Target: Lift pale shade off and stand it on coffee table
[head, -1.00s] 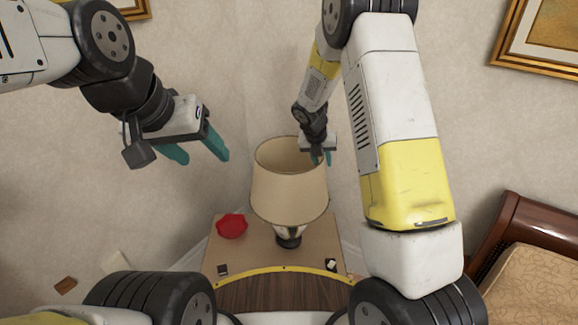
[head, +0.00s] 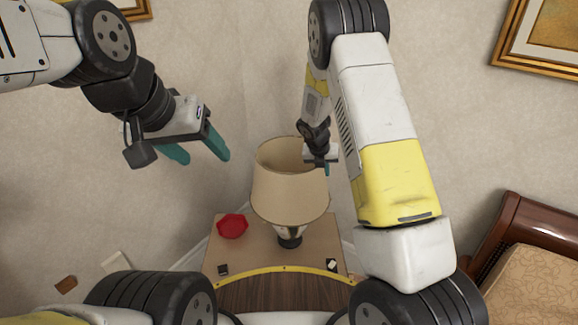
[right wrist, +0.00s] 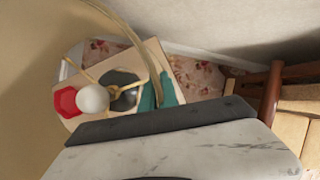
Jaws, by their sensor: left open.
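The pale cream shade (head: 288,195) sits on a lamp with a dark base (head: 290,239), upright on a small table (head: 225,256). My right gripper (head: 324,167) is at the right side of the shade's upper rim. In the right wrist view its teal fingers (right wrist: 159,93) are close together with the rim of the shade (right wrist: 142,50) between them, one inside and one outside. Whether they press on the wall is unclear. A white bulb (right wrist: 92,98) shows inside the shade. My left gripper (head: 200,150) is open and empty, left of the shade in the air.
A red dish (head: 232,226) lies left of the lamp. A wooden sofa or chair (head: 525,245) stands at right. Walls close in behind the table.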

